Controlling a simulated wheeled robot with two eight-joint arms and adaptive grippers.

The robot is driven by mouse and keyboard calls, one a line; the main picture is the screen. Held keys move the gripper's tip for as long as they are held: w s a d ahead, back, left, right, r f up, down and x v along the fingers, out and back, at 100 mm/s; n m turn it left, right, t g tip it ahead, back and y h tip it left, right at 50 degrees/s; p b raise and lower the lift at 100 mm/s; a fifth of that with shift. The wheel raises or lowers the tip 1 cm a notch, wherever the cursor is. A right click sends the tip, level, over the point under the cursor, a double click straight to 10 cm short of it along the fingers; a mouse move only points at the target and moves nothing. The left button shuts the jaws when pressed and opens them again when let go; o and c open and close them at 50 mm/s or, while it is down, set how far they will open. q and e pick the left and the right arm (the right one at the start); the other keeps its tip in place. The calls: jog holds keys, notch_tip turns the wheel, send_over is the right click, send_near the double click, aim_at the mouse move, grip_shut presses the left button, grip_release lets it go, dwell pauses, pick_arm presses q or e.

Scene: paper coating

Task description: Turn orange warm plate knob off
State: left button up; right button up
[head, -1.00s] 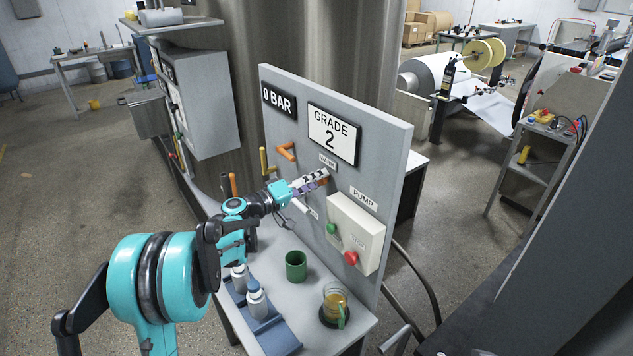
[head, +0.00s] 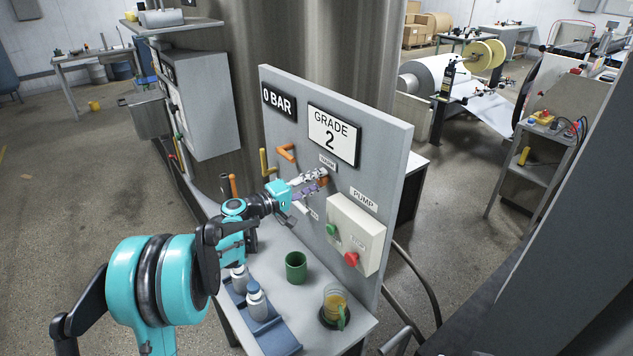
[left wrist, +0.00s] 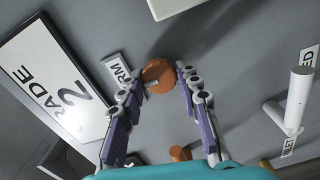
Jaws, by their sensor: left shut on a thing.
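The round orange warm plate knob (head: 323,182) is on the grey upright panel, just below a small label. In the left wrist view the knob (left wrist: 158,72) sits between my fingertips, with a pale mark on its lower left edge and a label ending in "RM" to its left. My left gripper (head: 316,182) is shut on the knob, one finger on either side of it. The left gripper's fingers (left wrist: 156,82) also show in the left wrist view. They hide part of the knob in the head view. My right gripper is not in view.
An orange lever (head: 286,152) and a "GRADE 2" sign (head: 333,134) are on the panel. The pump box (head: 356,234) has green and red buttons. On the bench below stand a green cup (head: 296,266), a glass jug (head: 335,306) and bottles in a blue tray (head: 277,340).

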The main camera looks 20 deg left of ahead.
pick_arm(q)
jog(key=o, duration=1.2)
jog(key=shift+c, duration=0.2)
jog(key=shift+a, duration=0.1)
jog(key=v, duration=1.2)
